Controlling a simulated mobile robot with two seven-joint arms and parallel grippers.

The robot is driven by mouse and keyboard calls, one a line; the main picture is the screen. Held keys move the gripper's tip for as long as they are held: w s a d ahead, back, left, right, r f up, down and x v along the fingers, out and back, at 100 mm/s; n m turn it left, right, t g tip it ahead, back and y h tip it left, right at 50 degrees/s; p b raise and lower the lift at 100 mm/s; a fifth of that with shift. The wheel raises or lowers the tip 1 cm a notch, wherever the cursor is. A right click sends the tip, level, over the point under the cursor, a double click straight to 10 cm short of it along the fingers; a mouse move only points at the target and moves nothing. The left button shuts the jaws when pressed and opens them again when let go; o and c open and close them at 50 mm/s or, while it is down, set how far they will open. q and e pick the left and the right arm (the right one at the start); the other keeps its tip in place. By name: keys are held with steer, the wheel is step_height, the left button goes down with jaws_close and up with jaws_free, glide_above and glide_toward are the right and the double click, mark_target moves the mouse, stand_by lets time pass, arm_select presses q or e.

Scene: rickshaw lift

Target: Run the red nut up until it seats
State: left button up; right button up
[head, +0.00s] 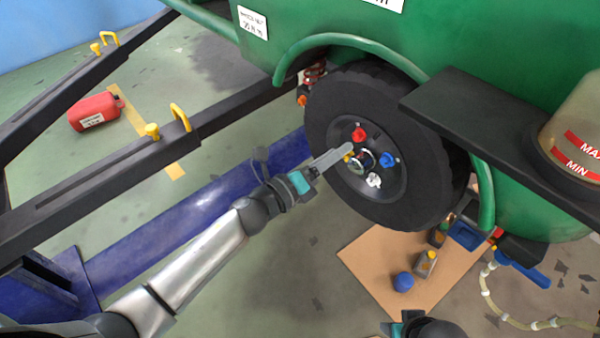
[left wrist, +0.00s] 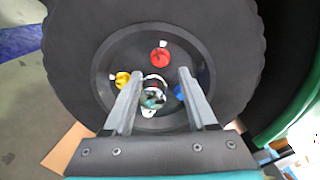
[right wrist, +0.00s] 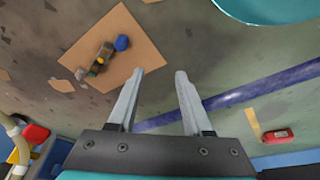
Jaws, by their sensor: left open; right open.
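The red nut (head: 359,134) is on the upper part of the wheel hub. It also shows in the left wrist view (left wrist: 159,57), above and beyond the fingertips, with a pale stud tip beside it. The blue nut (head: 388,160), the white nut (head: 374,180) and the yellow nut (left wrist: 122,79) sit around the same hub. My left gripper (head: 340,158) is open in front of the wheel, its fingers pointing at the hub centre, with nothing between them. My right gripper (right wrist: 155,75) is open and empty, pointing toward the floor. Its fingers are mostly out of the head view.
The black tyre (head: 330,110) is under the green body (head: 330,30). A cardboard sheet (head: 370,265) with bottles and a blue cap (head: 403,281) lies on the floor below. A dark shaft (head: 100,178) runs at left, beyond it a red can (head: 95,111). A black ledge (head: 470,105) juts out right of the wheel.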

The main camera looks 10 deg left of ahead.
arm_select(q)
steer(key=p+v, duration=0.1)
steer(key=v, duration=0.9)
arm_select(e)
steer(key=shift+s+f, duration=0.25)
steer(key=shift+f, duration=0.35)
steer(key=shift+s+f, duration=0.25)
steer(key=shift+f, duration=0.35)
arm_select(q)
steer(key=shift+a+f, duration=0.1)
arm_select(e)
steer(key=shift+w+d, duration=0.1)
